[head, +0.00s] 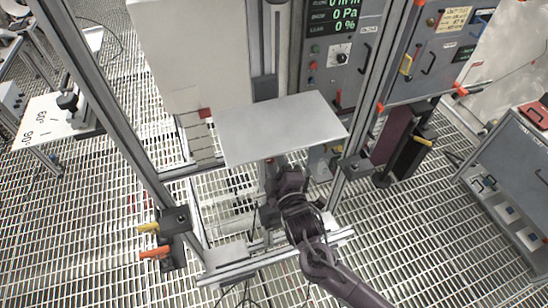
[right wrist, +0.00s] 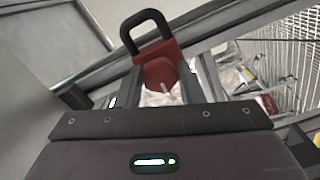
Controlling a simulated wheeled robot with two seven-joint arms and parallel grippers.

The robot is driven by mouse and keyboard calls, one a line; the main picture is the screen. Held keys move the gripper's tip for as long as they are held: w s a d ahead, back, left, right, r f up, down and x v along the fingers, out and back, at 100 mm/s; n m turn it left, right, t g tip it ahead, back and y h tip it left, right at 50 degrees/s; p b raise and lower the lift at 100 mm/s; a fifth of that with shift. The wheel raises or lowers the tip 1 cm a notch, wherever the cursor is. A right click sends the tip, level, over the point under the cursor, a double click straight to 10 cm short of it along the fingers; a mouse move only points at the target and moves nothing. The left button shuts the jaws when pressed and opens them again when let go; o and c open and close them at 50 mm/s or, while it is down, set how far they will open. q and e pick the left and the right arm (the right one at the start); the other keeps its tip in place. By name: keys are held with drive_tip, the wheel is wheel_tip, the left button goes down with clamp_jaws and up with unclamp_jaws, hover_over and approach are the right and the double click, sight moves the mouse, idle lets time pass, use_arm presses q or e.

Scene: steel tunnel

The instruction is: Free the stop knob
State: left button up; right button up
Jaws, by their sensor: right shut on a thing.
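A red padlock (right wrist: 158,66) with a thick black shackle shows in the right wrist view. My right gripper (right wrist: 160,88) is shut on its red body, one finger on each side. The shackle points away from my wrist, in front of a grey metal bar; I cannot tell whether it passes through anything. In the head view my right gripper (head: 287,182) is beneath the front of a flat grey plate (head: 280,125), and the padlock is hidden there. I cannot make out the stop knob for certain. My left gripper is not in view.
Grey frame posts (head: 108,120) rise on both sides of the plate. A control panel (head: 340,55) with a display stands behind it. A cabinet with orange-red corners (head: 437,55) is at the right. A low cross rail (head: 275,262) lies near my right arm. Grating floor is open at lower right.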

drive_tip(key=shift+n+p, duration=0.4)
drive_tip(key=shift+n, duration=0.8)
drive_tip(key=o, duration=1)
drive_tip(key=shift+b+v, duration=1.35)
drive_tip(key=shift+v, duration=2.55)
